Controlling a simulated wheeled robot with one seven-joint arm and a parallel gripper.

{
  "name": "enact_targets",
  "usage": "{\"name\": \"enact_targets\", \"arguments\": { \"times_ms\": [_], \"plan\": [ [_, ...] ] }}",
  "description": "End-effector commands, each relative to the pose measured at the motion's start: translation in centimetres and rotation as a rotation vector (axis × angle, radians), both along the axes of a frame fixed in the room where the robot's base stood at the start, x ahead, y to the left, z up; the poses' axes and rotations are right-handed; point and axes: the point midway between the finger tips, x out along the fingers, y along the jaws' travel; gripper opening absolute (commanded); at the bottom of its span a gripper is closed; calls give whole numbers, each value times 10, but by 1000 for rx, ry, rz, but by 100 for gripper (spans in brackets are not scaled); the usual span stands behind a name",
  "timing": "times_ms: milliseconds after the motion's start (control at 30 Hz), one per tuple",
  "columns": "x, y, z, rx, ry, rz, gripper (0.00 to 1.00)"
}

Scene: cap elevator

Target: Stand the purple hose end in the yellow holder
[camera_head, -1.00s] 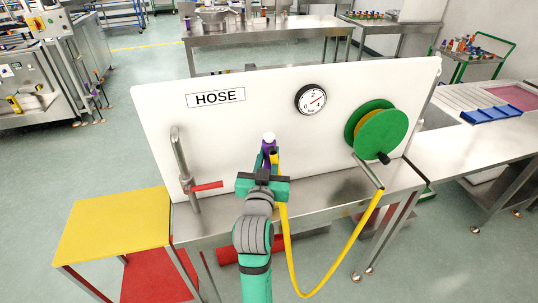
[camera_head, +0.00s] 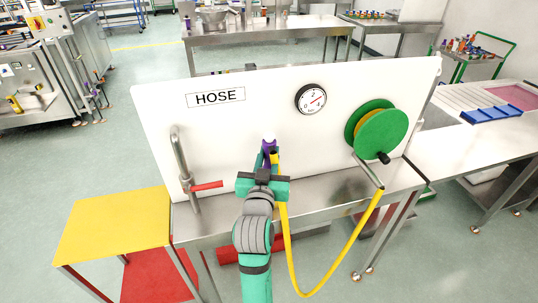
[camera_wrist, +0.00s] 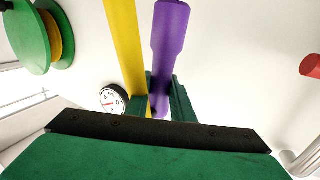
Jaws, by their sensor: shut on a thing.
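The purple hose end (camera_head: 269,146) stands up just beyond my gripper (camera_head: 264,173), in front of the white panel. In the wrist view, my gripper (camera_wrist: 160,104) is shut on the purple hose end (camera_wrist: 170,35), with the green fingers around its narrower part. The yellow hose (camera_head: 287,245) hangs from beside my gripper in a loop below the bench and rises to the reel's outlet; it also shows in the wrist view (camera_wrist: 124,45). I cannot make out a yellow holder for certain; a flat yellow tabletop (camera_head: 115,225) stands at left.
The white panel (camera_head: 215,130) carries a HOSE sign (camera_head: 216,97), a gauge (camera_head: 311,99) and a green reel (camera_head: 381,134). A steel tap with a red lever (camera_head: 207,186) stands left of my gripper. The steel bench (camera_head: 325,205) has bare surface to the right.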

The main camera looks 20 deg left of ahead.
Motion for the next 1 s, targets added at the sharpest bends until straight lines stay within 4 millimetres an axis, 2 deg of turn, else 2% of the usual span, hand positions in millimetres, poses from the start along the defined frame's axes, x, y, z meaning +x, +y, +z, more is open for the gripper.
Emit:
{"name": "enact_targets", "arguments": {
  "times_ms": [1000],
  "plan": [
    [0, 0, -19, 0, -1, 0, 0]
  ]
}}
